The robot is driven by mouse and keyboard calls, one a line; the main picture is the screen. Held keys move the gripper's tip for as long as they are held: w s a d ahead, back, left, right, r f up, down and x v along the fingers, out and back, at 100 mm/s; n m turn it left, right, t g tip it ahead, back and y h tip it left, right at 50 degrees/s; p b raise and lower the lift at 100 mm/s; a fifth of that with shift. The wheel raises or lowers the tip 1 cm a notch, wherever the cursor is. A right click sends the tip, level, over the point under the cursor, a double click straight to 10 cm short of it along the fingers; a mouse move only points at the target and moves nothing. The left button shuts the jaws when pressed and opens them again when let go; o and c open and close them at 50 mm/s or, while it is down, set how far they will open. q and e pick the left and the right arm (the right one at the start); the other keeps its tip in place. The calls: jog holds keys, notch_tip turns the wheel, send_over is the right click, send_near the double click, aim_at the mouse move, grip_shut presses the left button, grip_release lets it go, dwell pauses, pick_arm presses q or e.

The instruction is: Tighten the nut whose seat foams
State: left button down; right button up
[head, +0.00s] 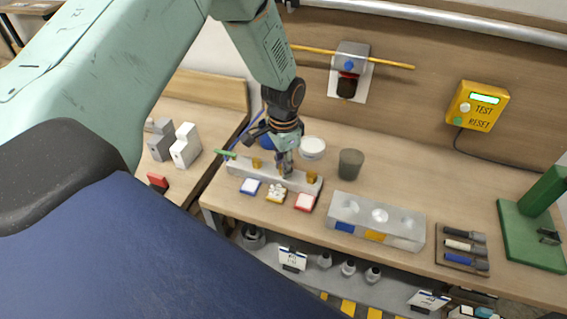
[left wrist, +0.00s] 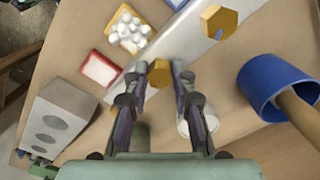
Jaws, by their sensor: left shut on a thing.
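A pale grey bar (head: 240,168) lies on the bench and carries brass hex nuts. One nut (head: 256,162) is at its left end and another (head: 312,177) near its right end. Small pads stand before it: blue-edged (head: 250,187), yellow with white foam-like lumps (head: 276,194), and red-edged (head: 305,202). My left gripper (head: 284,172) points down over the middle of the bar. In the left wrist view its fingers are closed on the middle nut (left wrist: 160,74), in line with the yellow lumpy pad (left wrist: 130,29). Another nut (left wrist: 219,21) stands further along the bar. My right gripper is not seen.
A blue cup (left wrist: 262,85) with a wooden handle, a white tub (head: 312,147) and a dark jar (head: 351,163) stand behind the bar. A grey block with round hollows (head: 348,211) is to the right. A yellow TEST/RESET box (head: 478,105) hangs on the wall.

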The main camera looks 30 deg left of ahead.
pick_arm(q)
jog(key=shift+w+r+m, duration=0.1)
jog(key=shift+m, duration=0.2)
jog(key=m+b, duration=0.1)
jog(key=m, duration=0.4)
jog(key=shift+w, duration=0.1)
jog(key=m+b, duration=0.1)
jog(key=m, duration=0.5)
jog(key=shift+r, duration=0.1)
jog(key=shift+w+m, duration=0.1)
jog(key=shift+m, duration=0.2)
jog(key=c, duration=1.4)
grip_release()
jog(key=o, duration=0.3)
jog(key=shift+s, duration=0.2)
notch_tip(320, 180, up, 12)
